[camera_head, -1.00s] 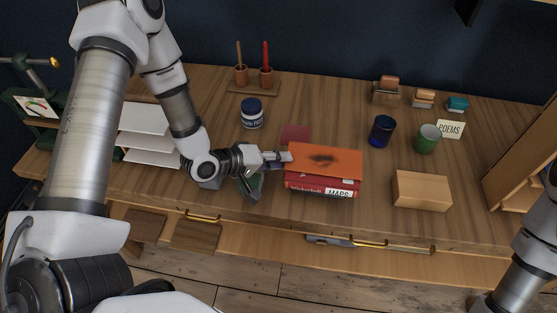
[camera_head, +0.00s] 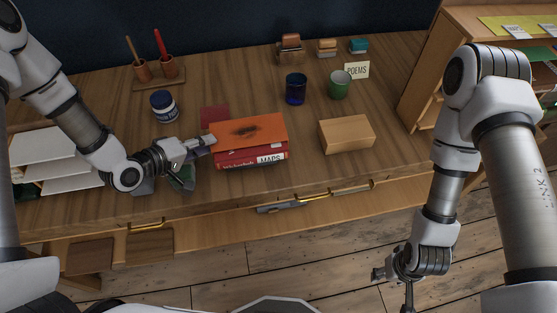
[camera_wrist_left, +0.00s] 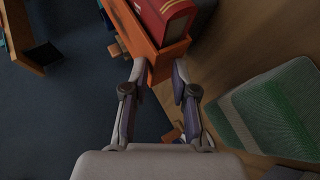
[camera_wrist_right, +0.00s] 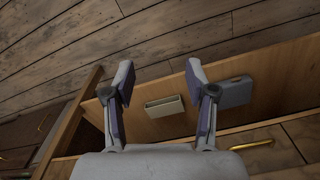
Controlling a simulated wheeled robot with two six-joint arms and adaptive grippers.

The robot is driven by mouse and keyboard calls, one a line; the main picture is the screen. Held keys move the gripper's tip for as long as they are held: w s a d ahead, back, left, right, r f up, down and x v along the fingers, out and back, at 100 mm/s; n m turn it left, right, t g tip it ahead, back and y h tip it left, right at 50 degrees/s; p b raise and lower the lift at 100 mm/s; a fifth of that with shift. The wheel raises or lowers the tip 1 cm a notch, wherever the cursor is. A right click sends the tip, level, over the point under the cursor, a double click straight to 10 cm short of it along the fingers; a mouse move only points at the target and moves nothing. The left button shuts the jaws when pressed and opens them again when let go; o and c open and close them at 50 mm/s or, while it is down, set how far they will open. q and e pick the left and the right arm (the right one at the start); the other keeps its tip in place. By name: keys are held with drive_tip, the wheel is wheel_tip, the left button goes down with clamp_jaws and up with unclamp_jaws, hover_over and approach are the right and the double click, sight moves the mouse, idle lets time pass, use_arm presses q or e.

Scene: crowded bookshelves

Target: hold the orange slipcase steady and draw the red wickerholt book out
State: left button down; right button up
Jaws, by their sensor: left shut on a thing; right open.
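The orange slipcase (camera_head: 258,130) lies on the desk with a dark smudge on its top. The red wickerholt book (camera_head: 235,163) shows its spine at the slipcase's front opening, beside a white label reading MAPS. My left gripper (camera_head: 207,142) is shut on the slipcase's left end. In the left wrist view the fingers (camera_wrist_left: 158,75) clamp the orange wall (camera_wrist_left: 160,66), and a red book (camera_wrist_left: 170,15) sits inside. My right gripper (camera_head: 393,278) hangs low in front of the desk, away from the slipcase. Its open, empty fingers (camera_wrist_right: 158,85) show in the right wrist view.
A tan box (camera_head: 346,134) stands right of the slipcase. A blue cup (camera_head: 296,88), a green cup (camera_head: 340,85) and a POEMS card (camera_head: 357,70) stand behind. A green-striped object (camera_wrist_left: 270,110) lies close to the left gripper.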

drive_tip(key=w+a+m+t+y, duration=0.1)
drive_tip(key=w+a+t+y, duration=0.3)
drive_tip(key=w, duration=0.4)
drive_tip(key=m+t+y, duration=0.5)
drive_tip(key=t+y, duration=0.1)
drive_tip(key=y, duration=0.5)
approach(287, 157)
drive_tip(key=x, duration=1)
drive_tip(key=shift+w+a, duration=0.1)
drive_tip(key=shift+a, duration=0.1)
clamp_jaws()
